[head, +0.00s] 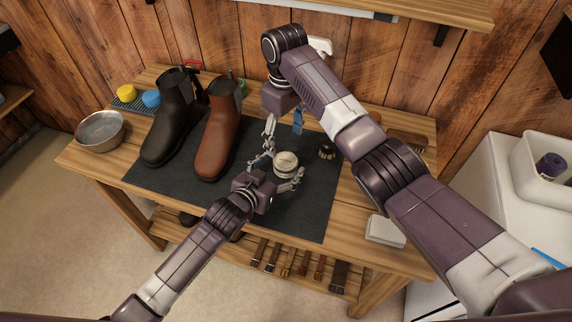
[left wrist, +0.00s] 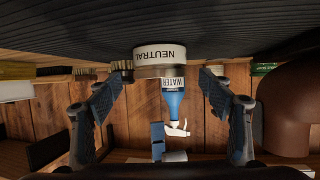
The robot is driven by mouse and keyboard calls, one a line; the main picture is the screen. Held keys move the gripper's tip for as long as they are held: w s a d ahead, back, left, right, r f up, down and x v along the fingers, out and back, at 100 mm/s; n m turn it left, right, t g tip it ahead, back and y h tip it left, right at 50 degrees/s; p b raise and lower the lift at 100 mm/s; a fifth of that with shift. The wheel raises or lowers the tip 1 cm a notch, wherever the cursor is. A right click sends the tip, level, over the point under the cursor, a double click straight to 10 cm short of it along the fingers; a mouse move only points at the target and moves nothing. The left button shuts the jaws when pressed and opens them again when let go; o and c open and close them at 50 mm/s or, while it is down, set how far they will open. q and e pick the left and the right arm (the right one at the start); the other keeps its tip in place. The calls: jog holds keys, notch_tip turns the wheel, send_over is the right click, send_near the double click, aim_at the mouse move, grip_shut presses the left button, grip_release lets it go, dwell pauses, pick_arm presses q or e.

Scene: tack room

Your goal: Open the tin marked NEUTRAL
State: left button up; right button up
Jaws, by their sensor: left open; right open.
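The tin marked NEUTRAL (head: 286,160) stands upright on the dark mat (head: 300,215). It is round, with a pale top; its label reads upside down in the left wrist view (left wrist: 167,54). My left gripper (head: 281,171) is open, low at the near side of the tin, with its fingers spread to either side. I cannot tell whether either finger touches the tin. My right gripper (head: 283,126) is open and points down, above and behind the tin. Its fingers are small and partly unclear there. The tin looks closed.
A black boot (head: 170,125) and a brown boot (head: 217,138) stand left of the tin. A small round brush (head: 327,151) is close on its right. A blue WATER bottle (left wrist: 173,104) stands behind it.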

aim_at(285, 163)
pick_arm(q)
jog(key=x, duration=0.3)
pick_arm(e)
jog(key=shift+w+d+f, duration=0.25)
jog(key=shift+w, duration=0.1)
pick_arm(q)
jog(key=shift+w+d+f, duration=0.15)
jog(key=shift+w, duration=0.2)
pick_arm(e)
jog(key=shift+s+a+r, duration=0.15)
pick_arm(q)
jog(key=shift+d, duration=0.1)
